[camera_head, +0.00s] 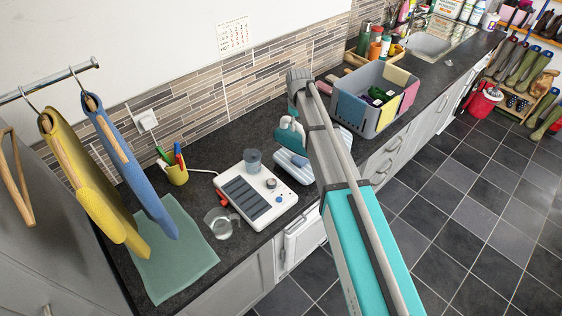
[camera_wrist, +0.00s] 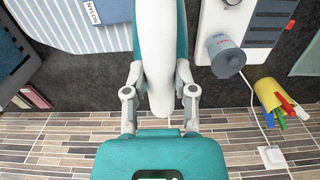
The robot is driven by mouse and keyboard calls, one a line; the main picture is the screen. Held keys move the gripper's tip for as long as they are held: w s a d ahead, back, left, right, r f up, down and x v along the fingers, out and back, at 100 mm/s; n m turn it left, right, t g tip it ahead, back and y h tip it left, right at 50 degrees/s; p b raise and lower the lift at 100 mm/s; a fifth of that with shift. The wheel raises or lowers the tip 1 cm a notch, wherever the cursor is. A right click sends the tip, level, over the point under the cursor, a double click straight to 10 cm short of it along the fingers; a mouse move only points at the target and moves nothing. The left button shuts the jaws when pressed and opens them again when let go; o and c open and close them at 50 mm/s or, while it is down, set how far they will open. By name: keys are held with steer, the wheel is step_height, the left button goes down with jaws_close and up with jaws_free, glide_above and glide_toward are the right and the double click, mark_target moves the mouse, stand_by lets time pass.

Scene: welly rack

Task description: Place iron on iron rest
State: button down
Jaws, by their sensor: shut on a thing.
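The teal and white iron (camera_head: 290,133) is in my gripper (camera_head: 296,110), above or at the far edge of a striped light-blue pad on the counter. In the wrist view the fingers of my gripper (camera_wrist: 160,80) close on both sides of the iron's white handle (camera_wrist: 158,45). I cannot tell whether the iron touches the pad; its sole is hidden.
A yellow pen pot (camera_head: 177,174) is behind. A grey bin (camera_head: 350,107) stands right of the iron.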

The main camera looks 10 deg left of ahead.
steer(key=s+a, duration=0.3)
steer(key=s, duration=0.6)
steer(key=s+a+r+p, duration=0.1)
steer(key=s+a, duration=0.2)
steer(key=s, duration=0.7)
steer(key=s+a+r+p, duration=0.1)
steer(key=s+a, duration=0.2)
steer(key=s, duration=0.7)
steer(key=shift+s+a, duration=0.2)
steer(key=shift+a, duration=0.1)
steer(key=shift+w+a, duration=0.1)
steer(key=w+a+f+b, duration=0.7)
steer(key=w+f+b, duration=0.2)
steer(key=w, duration=0.1)
steer(key=shift+w+a, duration=0.15)
steer(key=shift+w, duration=0.2)
steer(key=shift+r, duration=0.1)
